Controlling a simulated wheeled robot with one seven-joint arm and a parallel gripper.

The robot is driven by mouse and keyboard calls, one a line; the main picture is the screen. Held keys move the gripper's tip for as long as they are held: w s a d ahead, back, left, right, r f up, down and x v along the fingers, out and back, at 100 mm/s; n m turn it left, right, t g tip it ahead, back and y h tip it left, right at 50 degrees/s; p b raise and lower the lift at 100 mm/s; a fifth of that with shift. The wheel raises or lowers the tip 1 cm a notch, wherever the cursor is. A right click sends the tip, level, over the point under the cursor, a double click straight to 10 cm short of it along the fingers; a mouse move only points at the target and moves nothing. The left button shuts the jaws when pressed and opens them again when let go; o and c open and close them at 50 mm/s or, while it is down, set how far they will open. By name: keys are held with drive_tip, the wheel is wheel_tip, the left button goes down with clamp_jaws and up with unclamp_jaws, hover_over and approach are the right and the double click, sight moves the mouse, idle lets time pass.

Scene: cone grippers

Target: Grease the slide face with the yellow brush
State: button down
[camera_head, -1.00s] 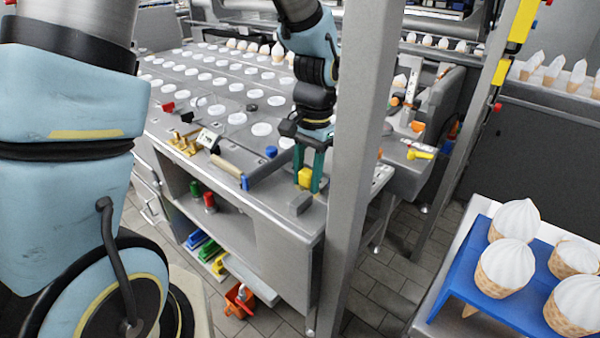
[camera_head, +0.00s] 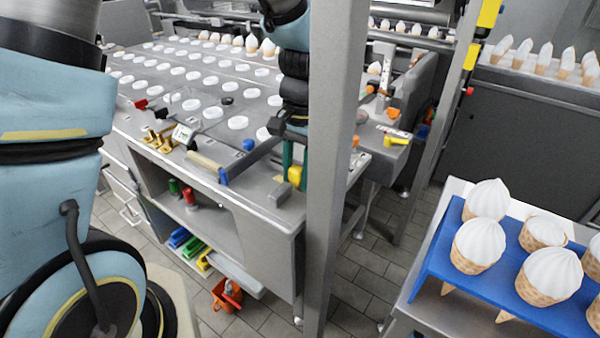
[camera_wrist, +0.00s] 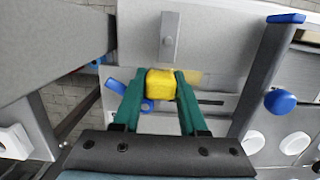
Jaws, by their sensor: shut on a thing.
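My gripper (camera_wrist: 160,92) has two green fingers shut on a yellow block-like part, which I take for the yellow brush (camera_wrist: 160,84). A pale tan patch shows beside it in the wrist view, but I cannot tell whether it is bristles. In the head view the yellow brush (camera_head: 295,175) is above the right front corner of the grey machine table (camera_head: 255,205). A small grey block (camera_head: 280,195) lies just to its left and also shows in the wrist view (camera_wrist: 169,32). I cannot tell for sure which surface is the slide face.
A dark bar with a tan end (camera_head: 205,161) and a blue knob (camera_head: 248,145) are on the table. A blue tray (camera_head: 440,262) of cones stands at right.

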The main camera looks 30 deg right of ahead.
sight(270, 175)
drive_tip(key=shift+w+a+p, duration=0.25)
drive_tip(key=shift+w+a, duration=0.3)
drive_tip(key=shift+w, duration=0.45)
drive_tip(key=shift+w+a+p, duration=0.3)
drive_tip(key=shift+w+a, duration=0.3)
drive_tip(key=shift+w, duration=0.45)
drive_tip(key=shift+w+a+p, duration=0.25)
drive_tip(key=shift+w+a, duration=0.3)
drive_tip(key=shift+w, duration=0.45)
drive_tip(key=shift+w+d+r, duration=0.1)
